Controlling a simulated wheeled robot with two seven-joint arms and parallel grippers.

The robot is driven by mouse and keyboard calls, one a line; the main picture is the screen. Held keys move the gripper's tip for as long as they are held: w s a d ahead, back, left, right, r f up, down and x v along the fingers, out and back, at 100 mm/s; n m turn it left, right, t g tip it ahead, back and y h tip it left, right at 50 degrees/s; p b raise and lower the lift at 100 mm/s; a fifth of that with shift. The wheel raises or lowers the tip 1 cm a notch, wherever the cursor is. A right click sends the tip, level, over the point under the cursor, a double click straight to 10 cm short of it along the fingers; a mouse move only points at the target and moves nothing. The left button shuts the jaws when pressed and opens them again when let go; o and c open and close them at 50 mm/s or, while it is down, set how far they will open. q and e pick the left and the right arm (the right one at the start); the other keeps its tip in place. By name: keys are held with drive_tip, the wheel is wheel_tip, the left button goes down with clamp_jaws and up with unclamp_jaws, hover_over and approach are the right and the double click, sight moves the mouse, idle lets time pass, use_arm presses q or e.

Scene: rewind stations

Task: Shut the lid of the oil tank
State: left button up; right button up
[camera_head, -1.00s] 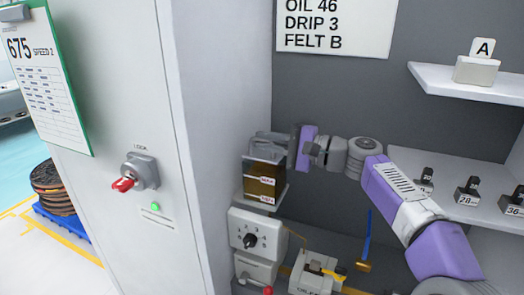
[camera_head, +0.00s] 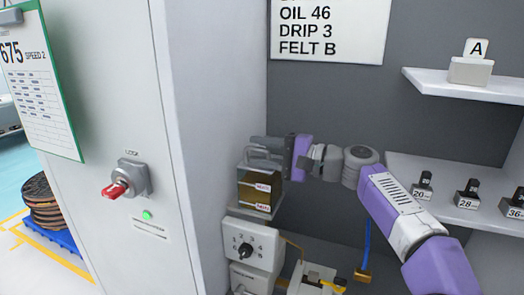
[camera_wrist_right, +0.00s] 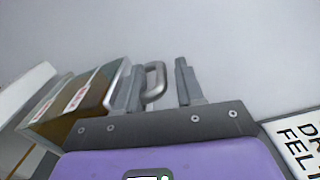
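The oil tank (camera_head: 261,190) is a clear box with brown oil and label strips, on a small shelf by the cabinet wall. Its grey lid, with a loop handle (camera_head: 263,151), appears to lie flat across the top; whether it is fully seated I cannot tell. My right gripper (camera_head: 262,142) is at the handle, reaching in from the right. In the right wrist view its fingers (camera_wrist_right: 161,88) are apart, with the handle (camera_wrist_right: 154,82) between them, close to the left finger. The tank (camera_wrist_right: 78,103) shows at left there. My left gripper is out of view.
A white dial box (camera_head: 253,243) sits below the tank. A cabinet with a red lock key (camera_head: 116,190) stands to the left. Shelves at right hold several numbered weights (camera_head: 467,193) and a block marked A (camera_head: 472,70).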

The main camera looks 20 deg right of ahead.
drive_tip(key=v, duration=0.7)
drive_tip(key=shift+s+d, duration=0.25)
drive_tip(key=shift+r, duration=0.1)
idle(0.4)
